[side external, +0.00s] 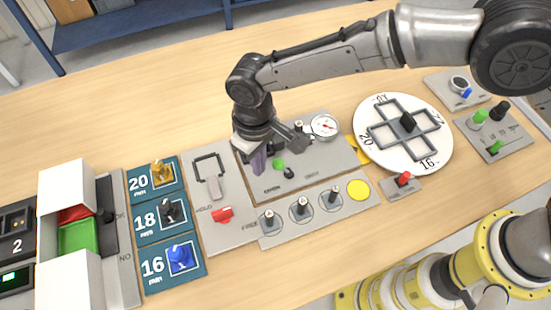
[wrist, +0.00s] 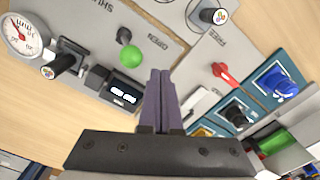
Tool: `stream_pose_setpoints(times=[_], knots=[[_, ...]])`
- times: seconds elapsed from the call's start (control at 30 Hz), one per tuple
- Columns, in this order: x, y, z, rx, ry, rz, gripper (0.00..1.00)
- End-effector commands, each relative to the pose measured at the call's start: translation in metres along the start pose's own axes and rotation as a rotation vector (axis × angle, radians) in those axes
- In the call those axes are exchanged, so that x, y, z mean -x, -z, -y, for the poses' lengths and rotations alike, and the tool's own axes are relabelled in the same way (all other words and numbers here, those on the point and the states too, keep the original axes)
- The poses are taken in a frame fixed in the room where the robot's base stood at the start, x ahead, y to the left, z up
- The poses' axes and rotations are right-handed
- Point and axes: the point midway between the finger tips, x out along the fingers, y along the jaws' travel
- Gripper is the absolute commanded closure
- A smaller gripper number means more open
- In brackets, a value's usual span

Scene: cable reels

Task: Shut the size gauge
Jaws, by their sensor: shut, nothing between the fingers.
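The size gauge panel (side external: 335,158) is a grey plate with a round dial (side external: 324,126), a green ball knob (side external: 278,165) and the printed words OPEN and SHUT. In the wrist view the green knob (wrist: 130,57) shows beside a black knob-like part (wrist: 124,35), and it is nearer the word OPEN than SHUT. A black box with a lit display (wrist: 118,90) sits beside it. My gripper (side external: 258,168) is over the panel's left end, left of the green knob. Its purple fingers (wrist: 159,76) are shut and empty, apart from the knob in the wrist view. My gripper hides part of the panel in the side view.
A red-handled lever (side external: 222,214) is on the HOLD/FREE plate at left. Blue, black and gold spools (side external: 180,257) stand on teal pads. Several pegs (side external: 301,206) stand in front of the gauge. A white turntable (side external: 430,155) is at right. Bare table lies behind.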

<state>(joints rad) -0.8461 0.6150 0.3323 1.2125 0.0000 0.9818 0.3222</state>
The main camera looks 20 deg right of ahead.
Motion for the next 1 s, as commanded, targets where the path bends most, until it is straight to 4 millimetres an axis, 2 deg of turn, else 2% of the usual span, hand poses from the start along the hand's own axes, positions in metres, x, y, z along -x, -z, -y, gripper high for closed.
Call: stream_pose_setpoints(times=[0.3,0.73,1.0], knots=[[-0.001,0.000,0.000,0.000,0.000,0.000,1.00],[-0.021,0.000,0.000,0.000,0.000,0.000,1.00],[-0.022,-0.003,-0.006,-0.001,0.000,0.001,1.00]])
